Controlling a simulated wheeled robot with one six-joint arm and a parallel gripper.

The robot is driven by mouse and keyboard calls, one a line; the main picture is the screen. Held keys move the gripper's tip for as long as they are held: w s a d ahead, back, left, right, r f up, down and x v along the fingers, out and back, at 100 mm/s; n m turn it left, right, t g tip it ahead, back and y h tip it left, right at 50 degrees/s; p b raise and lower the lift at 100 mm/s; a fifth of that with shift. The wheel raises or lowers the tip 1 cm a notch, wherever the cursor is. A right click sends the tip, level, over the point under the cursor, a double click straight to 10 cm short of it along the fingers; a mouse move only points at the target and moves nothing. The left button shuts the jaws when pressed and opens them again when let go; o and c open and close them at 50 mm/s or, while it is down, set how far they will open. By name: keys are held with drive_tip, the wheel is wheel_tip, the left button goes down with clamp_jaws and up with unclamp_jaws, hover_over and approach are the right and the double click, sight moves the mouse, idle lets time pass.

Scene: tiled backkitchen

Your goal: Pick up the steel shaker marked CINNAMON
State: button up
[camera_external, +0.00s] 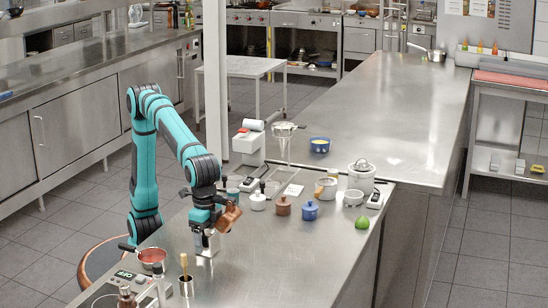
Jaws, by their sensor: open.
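My gripper (205,241) points down low over the steel counter (285,262), left of its middle, with its jaws open. A small pale, steel-coloured object (210,252) shows at its fingertips. I cannot tell whether it stands between them or just beside them. No CINNAMON lettering is readable at this size, so I cannot tell for sure which thing is the marked shaker. The arm and fingers hide part of that spot.
A brown object (229,217) is close right of my gripper. Behind stand a white lidded pot (258,201), a brown pot (283,206) and a blue pot (310,210). The right front counter is clear.

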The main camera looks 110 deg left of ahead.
drive_tip(key=c, duration=1.1)
drive_tip(key=shift+c, duration=0.2)
drive_tip(key=shift+r, duration=0.1)
